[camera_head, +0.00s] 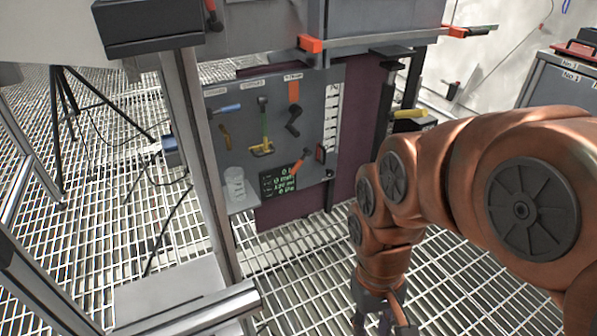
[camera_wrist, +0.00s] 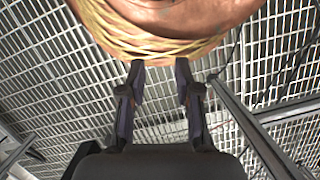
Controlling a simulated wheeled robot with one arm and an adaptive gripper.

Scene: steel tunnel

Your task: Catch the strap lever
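A grey panel (camera_head: 325,125) stands upright in the head view, carrying several coloured levers under small labels. An orange lever (camera_head: 294,91) is at its top right under a label I cannot read surely. A bent black lever (camera_head: 293,120) is just below it, and a red-orange lever (camera_head: 300,161) sits lower. I cannot tell for certain which one is the strap lever. My gripper (camera_head: 378,318) hangs at the bottom edge, low and to the right of the panel, partly cut off. In the wrist view its two dark fingers (camera_wrist: 160,76) are apart with nothing between them.
A metal post (camera_head: 200,150) rises left of the panel. A yellow handle (camera_head: 411,114) juts out at right. Grating floor (camera_head: 310,237) lies open below.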

